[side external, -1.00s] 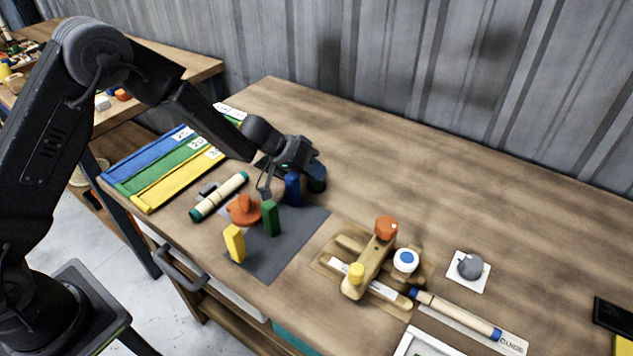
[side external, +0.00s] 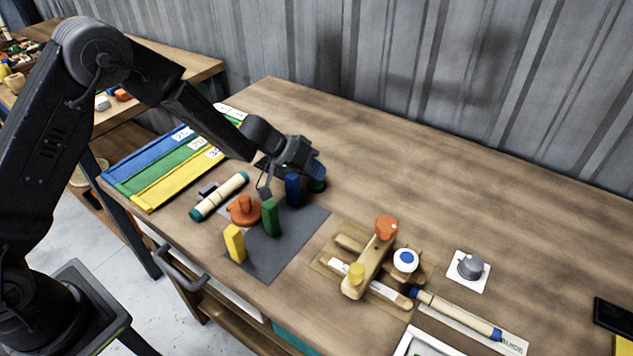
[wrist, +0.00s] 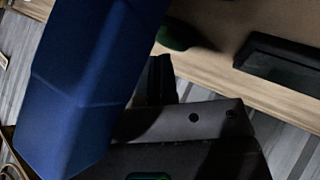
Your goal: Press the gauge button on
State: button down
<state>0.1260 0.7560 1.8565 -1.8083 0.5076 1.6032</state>
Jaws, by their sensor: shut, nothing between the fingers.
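I cannot tell for sure which item is the gauge button. In the side external view, a white button with a blue centre (side external: 405,260) sits on the wooden jig (side external: 366,270), and a grey knob (side external: 471,267) sits on a white plate (side external: 456,279) to its right. My gripper (side external: 265,190) is far to the left of both, low beside the blue block (side external: 292,190). Its fingers are shut and empty. In the wrist view, a large blue shape (wrist: 85,75) hides much of the left side, and my dark fingers (wrist: 161,78) show near the middle.
Green (side external: 271,217) and yellow (side external: 235,243) blocks and an orange knob (side external: 243,210) stand around the grey mat (side external: 275,258). The table's back middle is clear.

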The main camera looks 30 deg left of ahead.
aim_at(315, 182)
jog(key=shift+f, duration=0.15)
dwell(0.3)
jog(key=shift+f, duration=0.3)
jog(key=shift+r, duration=3.45)
jog(key=shift+r, duration=0.1)
